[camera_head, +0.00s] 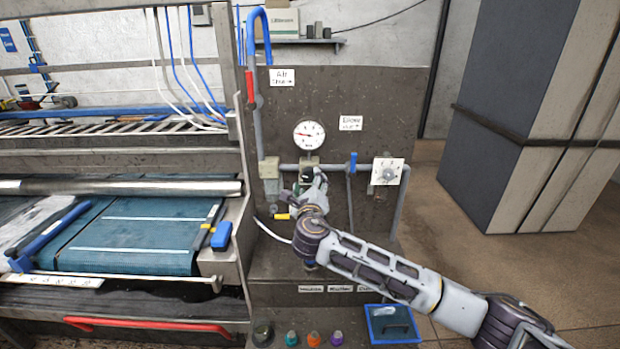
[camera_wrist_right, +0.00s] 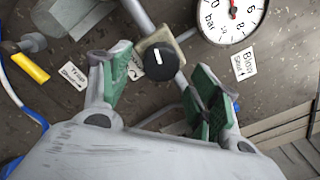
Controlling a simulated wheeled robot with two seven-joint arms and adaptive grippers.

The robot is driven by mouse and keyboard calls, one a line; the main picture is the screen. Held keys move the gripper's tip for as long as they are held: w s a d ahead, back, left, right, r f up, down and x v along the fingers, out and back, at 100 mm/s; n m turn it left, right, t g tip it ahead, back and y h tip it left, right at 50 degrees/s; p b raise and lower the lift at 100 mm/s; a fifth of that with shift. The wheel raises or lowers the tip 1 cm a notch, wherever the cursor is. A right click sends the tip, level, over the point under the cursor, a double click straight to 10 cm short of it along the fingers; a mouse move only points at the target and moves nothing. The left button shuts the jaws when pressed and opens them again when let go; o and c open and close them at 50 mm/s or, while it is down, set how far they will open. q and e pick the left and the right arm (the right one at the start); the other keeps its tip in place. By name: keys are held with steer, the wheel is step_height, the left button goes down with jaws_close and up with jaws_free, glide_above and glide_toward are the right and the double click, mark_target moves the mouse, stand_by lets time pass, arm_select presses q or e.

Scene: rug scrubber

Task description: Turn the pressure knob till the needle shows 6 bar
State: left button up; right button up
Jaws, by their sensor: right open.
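The round white pressure gauge (camera_head: 309,135) is on the grey panel, its red needle pointing left in the head view. It is cut off by the top edge of the wrist view (camera_wrist_right: 230,14), so I cannot read an exact value. The black pressure knob (camera_wrist_right: 160,65), with a white mark, sits on a beige block on the pipe. My right gripper (camera_head: 308,182) is at the knob and partly hides it in the head view. In the wrist view its green-padded fingers are open, one on each side of the knob, without visible contact. My left gripper is out of view.
A blue-handled valve (camera_head: 352,162) and a white square plate with a grey dial (camera_head: 387,171) are to the right on the pipe. A yellow handle (camera_wrist_right: 30,68) is below left. A blue tray (camera_head: 392,338) and several small coloured objects are low in front. The rug machine (camera_head: 140,235) fills the left.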

mark_target(310, 178)
steer(key=shift+w, duration=2.05)
steer(key=c, duration=1)
